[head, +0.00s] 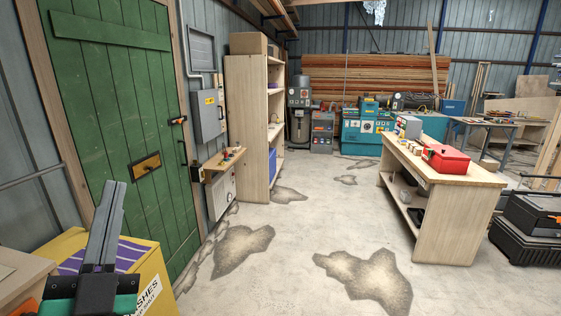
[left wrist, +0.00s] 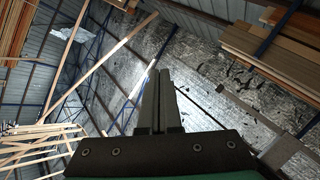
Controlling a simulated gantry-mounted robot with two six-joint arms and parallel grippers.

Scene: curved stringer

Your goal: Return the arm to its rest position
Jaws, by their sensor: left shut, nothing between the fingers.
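My left gripper (head: 104,225) stands at the lower left of the head view, with its fingers pointing up. The fingers are together and hold nothing. In the left wrist view the same gripper (left wrist: 160,100) is shut, with the roof and stacked timber behind it. In the head view it is in front of a yellow box (head: 150,265) with purple stripes and partly covers it. I cannot tell whether it touches the box. My right gripper is in neither view.
A green door (head: 115,120) stands at the left. A wooden shelf (head: 250,130) is beyond it. A workbench (head: 450,200) with a red toolbox (head: 446,160) stands at the right, and black cases (head: 530,235) lie beside it. The concrete floor (head: 300,235) in the middle is clear.

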